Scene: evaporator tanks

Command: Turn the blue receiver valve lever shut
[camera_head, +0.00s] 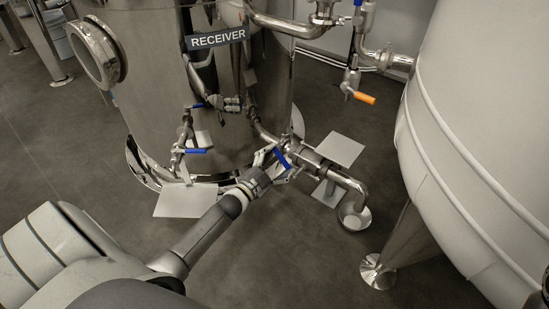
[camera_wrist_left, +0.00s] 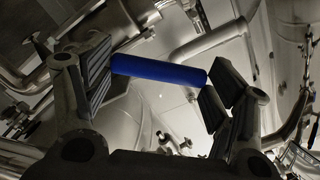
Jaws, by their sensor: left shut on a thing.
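The blue receiver valve lever (camera_head: 282,158) sits on the pipe that runs out from the lower right of the steel tank labelled RECEIVER (camera_head: 217,39). My left gripper (camera_head: 279,165) reaches it from the lower left and is shut on the lever. In the left wrist view the blue lever (camera_wrist_left: 160,70) lies crosswise between the two finger pads of the left gripper (camera_wrist_left: 158,82), its ends close to or against them. The valve body (camera_head: 305,158) is partly hidden behind the gripper. My right gripper is not in view.
Smaller blue handles (camera_head: 195,151) stand on the tank's front left. An orange handle (camera_head: 364,98) hangs upper right. A large white tank (camera_head: 480,130) fills the right side. The floor (camera_head: 300,260) in front is clear.

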